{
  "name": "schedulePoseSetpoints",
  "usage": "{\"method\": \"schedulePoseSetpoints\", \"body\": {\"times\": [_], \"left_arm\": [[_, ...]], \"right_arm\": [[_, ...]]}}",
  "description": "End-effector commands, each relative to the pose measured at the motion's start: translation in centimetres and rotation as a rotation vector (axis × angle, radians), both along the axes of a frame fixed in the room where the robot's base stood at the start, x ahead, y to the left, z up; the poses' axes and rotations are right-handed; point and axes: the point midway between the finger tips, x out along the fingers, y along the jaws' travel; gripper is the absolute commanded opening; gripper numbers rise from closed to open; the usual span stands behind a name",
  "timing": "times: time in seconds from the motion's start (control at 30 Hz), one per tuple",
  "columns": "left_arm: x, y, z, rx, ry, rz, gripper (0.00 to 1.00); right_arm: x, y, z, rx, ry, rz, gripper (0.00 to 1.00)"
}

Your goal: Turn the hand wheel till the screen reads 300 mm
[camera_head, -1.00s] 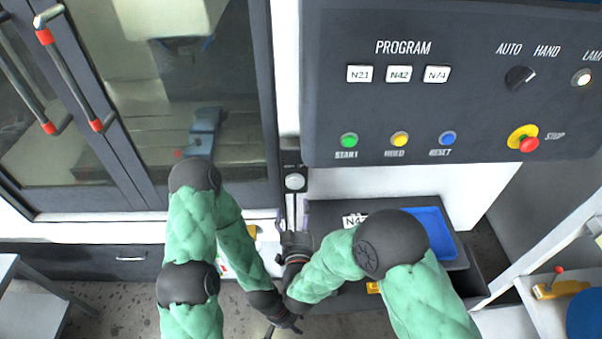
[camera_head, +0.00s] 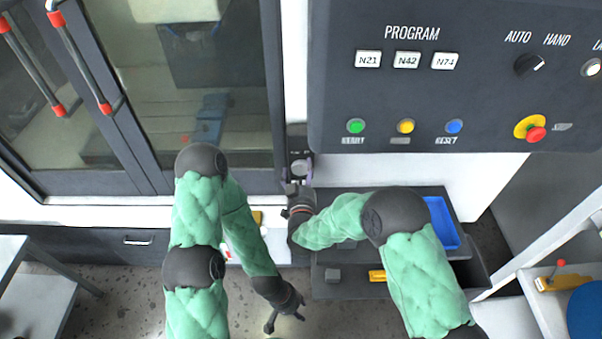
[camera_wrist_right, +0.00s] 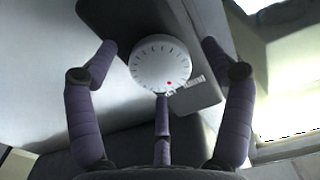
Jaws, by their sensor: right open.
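The hand wheel is a pale round dial (camera_wrist_right: 160,64) with dark marks round its face and a red dot near its lower edge. It sits on a dark plate in the right wrist view. In the head view the wheel (camera_head: 301,167) is small, below the control panel. My right gripper (camera_head: 299,180) is open at the wheel. In the right wrist view its purple fingers (camera_wrist_right: 161,48) stand spread left, right and below the wheel, with gaps at both sides. My left gripper (camera_head: 284,317) looks open and empty, low over the floor. The millimetre screen is not in view.
The control panel (camera_head: 470,95) with buttons and a red stop knob overhangs at upper right. A glazed machine door (camera_head: 150,110) fills the left.

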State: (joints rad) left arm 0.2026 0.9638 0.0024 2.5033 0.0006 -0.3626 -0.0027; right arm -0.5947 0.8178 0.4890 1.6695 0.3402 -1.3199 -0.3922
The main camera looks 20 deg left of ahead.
Motion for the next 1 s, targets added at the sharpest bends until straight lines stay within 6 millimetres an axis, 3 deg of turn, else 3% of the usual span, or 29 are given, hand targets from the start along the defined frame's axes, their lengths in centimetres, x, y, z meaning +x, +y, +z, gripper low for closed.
{"method": "schedulePoseSetpoints", "body": {"times": [0.13, 0.33, 0.67, 1.0], "left_arm": [[0.0, 0.0, 0.0, 0.000, 0.000, 0.000, 0.40], [0.0, 0.0, 0.0, 0.000, 0.000, 0.000, 0.40], [0.0, 0.0, -0.5, 0.000, 0.000, 0.000, 0.40], [0.0, 0.0, -3.8, 0.000, 0.000, 0.000, 0.40]], "right_arm": [[0.0, 0.0, 0.0, 0.000, 0.000, 0.000, 0.79], [0.0, 0.0, 0.0, 0.000, 0.001, 0.000, 0.25], [0.0, 0.0, -0.1, 0.024, 0.007, 0.000, 0.25], [0.0, 0.0, -0.4, 0.211, 0.058, -0.001, 0.25]]}}
